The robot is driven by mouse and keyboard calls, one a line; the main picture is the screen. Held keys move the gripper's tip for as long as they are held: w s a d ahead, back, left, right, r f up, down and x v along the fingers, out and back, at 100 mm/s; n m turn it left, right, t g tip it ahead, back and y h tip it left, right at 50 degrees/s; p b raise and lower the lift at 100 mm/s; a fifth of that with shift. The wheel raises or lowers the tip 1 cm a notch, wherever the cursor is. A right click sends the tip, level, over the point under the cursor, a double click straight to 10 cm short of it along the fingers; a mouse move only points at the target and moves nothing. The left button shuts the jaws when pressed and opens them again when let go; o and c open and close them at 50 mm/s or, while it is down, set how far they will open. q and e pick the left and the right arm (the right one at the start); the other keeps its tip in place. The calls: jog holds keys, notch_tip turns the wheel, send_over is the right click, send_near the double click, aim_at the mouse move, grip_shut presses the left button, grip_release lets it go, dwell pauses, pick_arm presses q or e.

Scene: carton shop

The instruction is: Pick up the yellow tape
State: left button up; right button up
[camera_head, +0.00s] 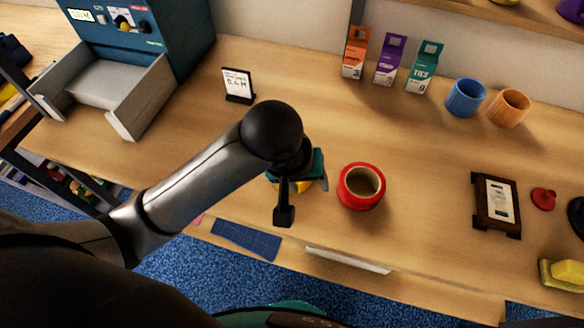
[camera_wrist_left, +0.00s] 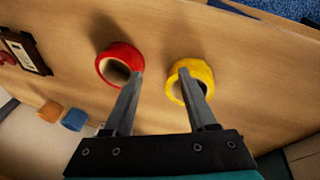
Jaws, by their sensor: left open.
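The yellow tape (camera_wrist_left: 203,76) is a roll lying on the wooden table in the left wrist view. In the head view only slivers of the yellow tape (camera_head: 305,187) show, under my left gripper. My left gripper (camera_wrist_left: 160,80) is open and empty above the table. In the wrist view one finger overlaps the yellow tape and the other finger lies beside the red tape roll (camera_wrist_left: 122,64). The gripper (camera_head: 302,200) also shows in the head view, pointing down, with the red tape (camera_head: 347,196) just to its right. I cannot tell whether a finger touches the yellow tape.
A dark framed stand (camera_head: 496,204) is at the right. A blue cup (camera_head: 465,98), an orange cup (camera_head: 509,108) and small boxes (camera_head: 389,60) stand along the back. A small calendar card (camera_head: 238,85) and a grey-blue machine (camera_head: 140,45) are at the left. The table's front edge is near.

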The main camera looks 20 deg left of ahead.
aim_at(303, 187)
pick_arm(q)
jog(key=w+a+r+n+y, duration=0.3)
jog(key=a+r+n+y, duration=0.1)
jog(key=a+n, duration=0.25)
jog(key=shift+m+g, duration=0.3)
jog(key=shift+m, duration=0.05)
jog(key=b+x, duration=0.2)
jog(key=x, duration=0.2)
jog(key=b+x, duration=0.2)
jog(key=x, duration=0.3)
jog(key=shift+w+a, duration=0.1)
jog(key=shift+a, duration=0.15)
jog(key=shift+d+b+x, duration=0.25)
jog(key=shift+b+x, duration=0.2)
jog(key=shift+x, duration=1.05)
jog(key=shift+d+b+x, duration=0.2)
jog(key=shift+b+x, duration=0.25)
jog(key=shift+x, duration=1.05)
jog(key=shift+c, duration=0.2)
grip_shut()
